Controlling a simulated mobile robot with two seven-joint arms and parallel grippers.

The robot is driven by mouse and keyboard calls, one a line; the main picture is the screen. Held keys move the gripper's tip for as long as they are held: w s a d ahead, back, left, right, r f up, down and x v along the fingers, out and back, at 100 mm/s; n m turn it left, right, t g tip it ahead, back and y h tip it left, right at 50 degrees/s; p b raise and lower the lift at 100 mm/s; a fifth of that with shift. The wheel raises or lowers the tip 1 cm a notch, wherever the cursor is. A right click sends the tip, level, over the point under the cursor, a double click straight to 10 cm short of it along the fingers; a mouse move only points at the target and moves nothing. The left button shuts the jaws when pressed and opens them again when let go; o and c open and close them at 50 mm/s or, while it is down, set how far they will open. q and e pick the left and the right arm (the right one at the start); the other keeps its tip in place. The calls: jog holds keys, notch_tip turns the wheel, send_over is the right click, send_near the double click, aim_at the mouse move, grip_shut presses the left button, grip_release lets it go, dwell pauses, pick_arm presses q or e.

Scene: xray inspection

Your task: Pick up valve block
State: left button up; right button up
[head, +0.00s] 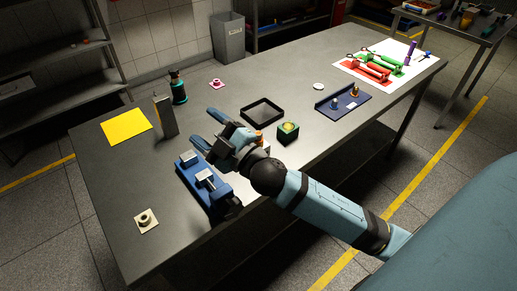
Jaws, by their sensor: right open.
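I cannot tell for certain which item is the valve block. A green block with a round yellow top (288,131) stands near the middle of the grey table, just right of my right gripper's wrist. My right gripper (207,130) is open, its two fingers pointing left, with nothing seen between them. It is above the table, behind a blue vise (212,193). A small orange item (260,137) is partly hidden behind the gripper's wrist. My left gripper is not in view.
On the table (110,185) are a yellow sheet (126,127), an upright grey block (165,116), a dark green bottle (178,88), a black tray (245,117), a blue tray (358,107), a beige square piece (146,222) and a white mat with red and green tools (411,82).

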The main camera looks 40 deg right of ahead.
jog(key=a+r+n+g+y, duration=0.3)
jog(key=a+n+g+y, duration=0.35)
jog(key=n+y, duration=0.6)
jog(key=n+g+h, duration=1.1)
jog(key=g+h, duration=0.3)
jog(key=h, duration=0.6)
send_over(258, 133)
notch_tip(258, 133, down, 9)
jog(key=shift+t, duration=0.25)
jog(key=f, duration=0.7)
jog(key=shift+s+d, duration=0.15)
jog(key=shift+d, duration=0.1)
jog(key=shift+a+f+p, duration=0.2)
jog(key=shift+f+p, duration=0.4)
jog(key=shift+f, duration=2.6)
jog(key=shift+r, duration=0.1)
grip_shut()
